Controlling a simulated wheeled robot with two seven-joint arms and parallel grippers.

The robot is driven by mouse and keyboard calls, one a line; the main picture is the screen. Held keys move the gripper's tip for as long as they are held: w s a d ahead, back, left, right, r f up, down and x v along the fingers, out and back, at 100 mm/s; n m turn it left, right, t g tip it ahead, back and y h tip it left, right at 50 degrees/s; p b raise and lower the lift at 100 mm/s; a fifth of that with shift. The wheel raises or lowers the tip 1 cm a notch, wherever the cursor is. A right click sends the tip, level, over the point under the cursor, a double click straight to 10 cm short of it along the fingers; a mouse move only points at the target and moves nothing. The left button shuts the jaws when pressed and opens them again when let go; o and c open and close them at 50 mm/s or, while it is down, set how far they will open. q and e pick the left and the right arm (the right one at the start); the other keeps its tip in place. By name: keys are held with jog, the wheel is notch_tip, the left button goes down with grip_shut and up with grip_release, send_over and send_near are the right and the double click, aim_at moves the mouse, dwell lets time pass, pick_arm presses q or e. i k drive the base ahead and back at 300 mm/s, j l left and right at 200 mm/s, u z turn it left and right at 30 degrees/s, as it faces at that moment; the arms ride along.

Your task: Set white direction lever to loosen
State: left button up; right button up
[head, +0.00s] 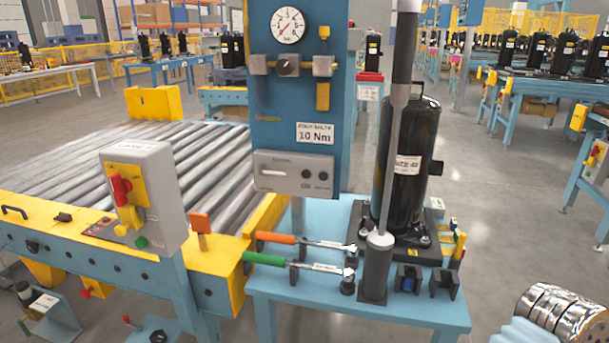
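A grey control box (294,174) is mounted low on the blue panel (270,115), under a sign reading 10 Nm. A short white bar (272,171) lies level on the left of its face, with two dark round knobs to its right. This may be the white direction lever, but its marks are too small to read, so I cannot tell its setting. Two wrenches, one with an orange handle (275,238) and one with a green handle (265,259), lie below it on the blue table.
A black compressor (404,150) stands on the blue table (330,315). A tall grey post (378,265) rises in front of it. A roller conveyor (200,165) and a grey switch box (143,195) are at the left. Open floor lies right of the table.

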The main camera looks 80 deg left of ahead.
aim_at(263, 169)
jog(key=u, duration=3.1)
